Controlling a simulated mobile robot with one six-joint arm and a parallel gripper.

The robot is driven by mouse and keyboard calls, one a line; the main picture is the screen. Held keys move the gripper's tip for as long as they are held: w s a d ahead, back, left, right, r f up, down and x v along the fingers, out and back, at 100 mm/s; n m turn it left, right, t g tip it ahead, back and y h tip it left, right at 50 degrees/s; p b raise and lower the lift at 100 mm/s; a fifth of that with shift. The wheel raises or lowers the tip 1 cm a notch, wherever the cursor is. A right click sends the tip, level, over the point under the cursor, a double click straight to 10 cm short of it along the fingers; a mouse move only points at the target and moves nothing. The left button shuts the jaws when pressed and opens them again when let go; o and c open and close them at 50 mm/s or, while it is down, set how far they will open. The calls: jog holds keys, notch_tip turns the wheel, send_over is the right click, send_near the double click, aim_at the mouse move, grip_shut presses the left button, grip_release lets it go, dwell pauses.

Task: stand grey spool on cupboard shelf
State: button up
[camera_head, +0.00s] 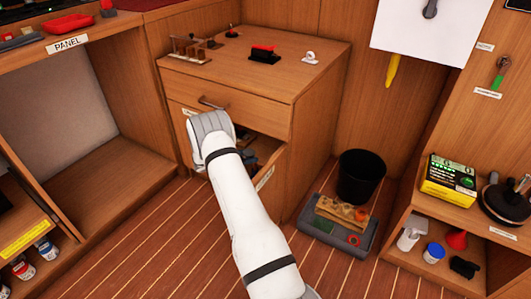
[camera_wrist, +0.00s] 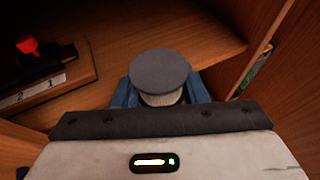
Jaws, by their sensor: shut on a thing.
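The grey spool (camera_wrist: 160,70) shows in the wrist view with its round grey top facing the camera and a paler band below the rim. My gripper (camera_wrist: 163,97) is shut on it, with blue fingers on both sides. The spool's lower part is hidden. I cannot tell for sure which surface is the cupboard shelf; an open wooden compartment (camera_head: 110,190) stands at the left.
A red-topped item (camera_wrist: 28,47) shows at the wrist view's left. A black bin (camera_head: 360,176) and a grey tray (camera_head: 338,237) stand to the right. The floor at lower left is clear.

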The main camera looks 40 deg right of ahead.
aim_at(266, 155)
jog(key=d+b, duration=0.1)
jog(key=d, duration=0.4)
jog(key=shift+d, duration=0.3)
jog(key=b+x, duration=0.2)
jog(key=x, duration=0.1)
jog(key=shift+d+b, duration=0.25)
jog(key=shift+b, duration=0.1)
jog(key=shift+f, duration=0.25)
jog(key=shift+r, duration=0.15)
jog(key=o, duration=1.4)
jog(key=shift+f, duration=0.2)
jog(key=shift+r, duration=0.1)
